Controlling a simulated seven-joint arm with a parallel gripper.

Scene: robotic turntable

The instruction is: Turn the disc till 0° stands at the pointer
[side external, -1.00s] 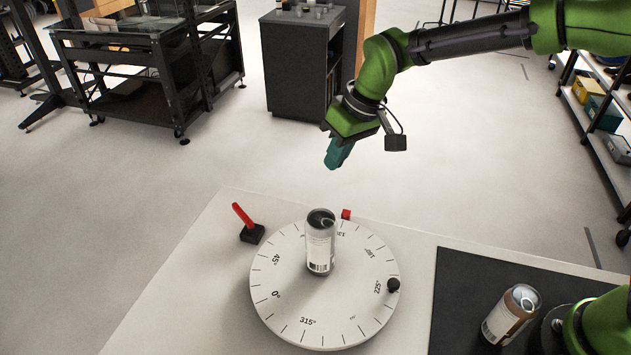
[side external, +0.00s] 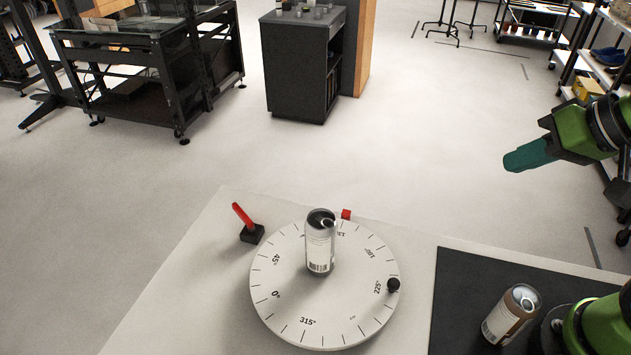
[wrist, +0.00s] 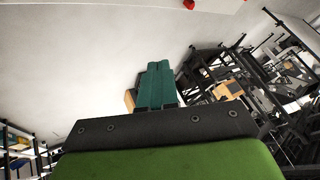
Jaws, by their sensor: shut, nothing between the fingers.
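The white disc (side external: 330,300) lies on a pale table, with degree labels around its edge. Its 0° mark (side external: 276,293) is at the left, with 45° above it and 315° at the front. A small red block (side external: 346,214), seemingly the pointer, stands at the far rim near an upside-down label that looks like 135°. A black knob (side external: 393,285) sits on the disc's right edge by 225°. A can (side external: 320,252) stands on the disc and hides part of its scale. My gripper (side external: 507,162) is shut and empty, high to the right, away from the disc; its teal fingers show in the wrist view (wrist: 158,66).
A red lever (side external: 242,214) on a black base (side external: 252,234) stands by the disc's upper left rim. Another can (side external: 511,314) is on the black mat (side external: 465,275) at right, beside my base. The table front left of the disc is clear.

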